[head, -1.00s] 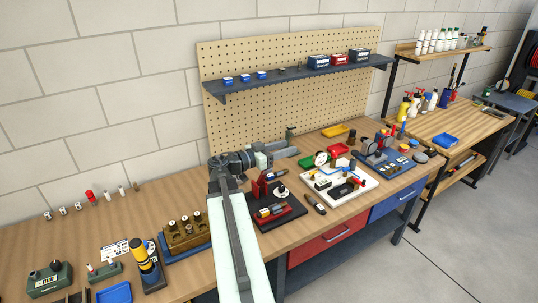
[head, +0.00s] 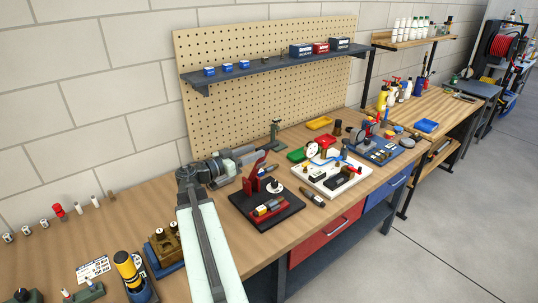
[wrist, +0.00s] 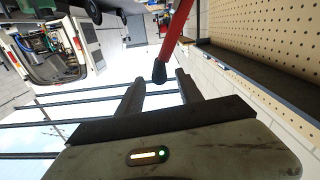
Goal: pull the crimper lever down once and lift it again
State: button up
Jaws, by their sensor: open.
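The crimper lever (head: 257,172) is red and stands raised, tilted, on the left part of a black base (head: 285,221). In the wrist view the red lever (wrist: 177,35) comes down from the top and ends in a black knob (wrist: 159,72). My gripper (head: 240,160) is beside the upper part of the lever in the head view. In the wrist view my gripper (wrist: 159,78) is open, and the knob appears between the two fingertips. I cannot tell whether a finger touches it. My arm hides part of the bench left of the crimper.
A white tray (head: 330,188) with parts stands right of the crimper. A dark tool (head: 313,199) lies between them. A brown block (head: 166,246) with round tops is left of my arm. A pegboard (head: 225,110) with a shelf (head: 262,66) rises behind the bench.

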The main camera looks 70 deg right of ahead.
aim_at(277, 143)
jog(key=shift+x, duration=3.95)
jog(key=shift+f, duration=0.15)
grip_shut()
